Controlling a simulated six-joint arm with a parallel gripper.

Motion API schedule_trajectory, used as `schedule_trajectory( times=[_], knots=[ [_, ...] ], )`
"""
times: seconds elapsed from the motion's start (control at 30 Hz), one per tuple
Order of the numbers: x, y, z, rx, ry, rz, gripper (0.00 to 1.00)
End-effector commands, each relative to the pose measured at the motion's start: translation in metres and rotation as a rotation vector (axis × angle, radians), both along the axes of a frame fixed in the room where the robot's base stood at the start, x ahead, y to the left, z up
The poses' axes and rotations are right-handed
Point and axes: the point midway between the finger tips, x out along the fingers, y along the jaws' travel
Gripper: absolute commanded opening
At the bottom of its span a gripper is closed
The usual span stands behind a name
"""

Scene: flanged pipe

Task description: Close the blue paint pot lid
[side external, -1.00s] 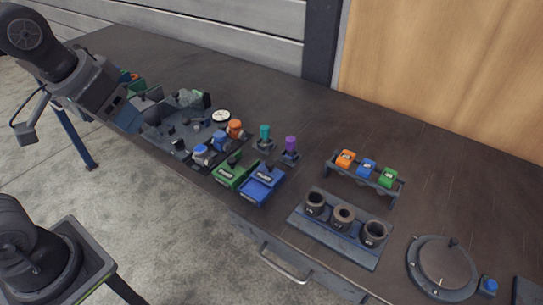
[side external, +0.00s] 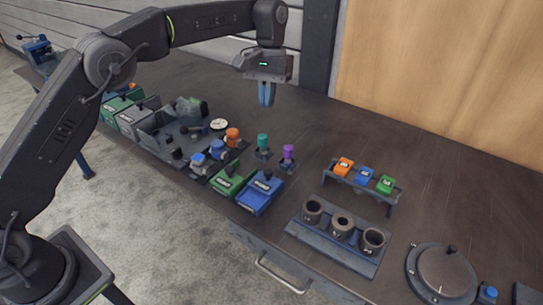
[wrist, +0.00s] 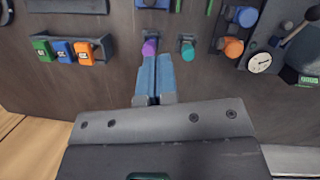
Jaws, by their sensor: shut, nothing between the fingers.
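My gripper (side external: 267,95) hangs above the back of the table, fingers down, shut and empty. Its blue fingers (wrist: 153,78) also fill the middle of the wrist view. No clear paint pot with a lid can be made out. The blue items are a blue box (side external: 260,193) with a dark handle at the front edge, small blue round parts (side external: 217,149) beside an orange one, and a blue block (side external: 364,174) on a rack. I cannot tell which is the pot. My gripper is apart from all of them.
Teal (side external: 262,141) and purple (side external: 288,152) pegs stand near my gripper, and a green box (side external: 232,178) is at the front edge. A rack (side external: 399,195), a holder with three cups (side external: 342,226) and a round plate (side external: 443,271) lie to the right. The table's back is clear.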

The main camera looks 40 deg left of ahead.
Motion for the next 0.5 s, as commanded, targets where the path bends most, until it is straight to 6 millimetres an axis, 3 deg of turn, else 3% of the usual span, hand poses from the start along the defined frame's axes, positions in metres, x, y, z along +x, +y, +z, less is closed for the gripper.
schedule_trajectory(
  times=[0.03, 0.2, 0.5],
  knots=[
    [0.007, -0.005, -0.018, 0.002, 0.032, 0.002, 0.00],
    [0.016, -0.013, -0.051, 0.008, 0.100, 0.014, 0.00],
    [0.015, -0.017, -0.068, 0.009, 0.124, 0.019, 0.00]
  ],
)
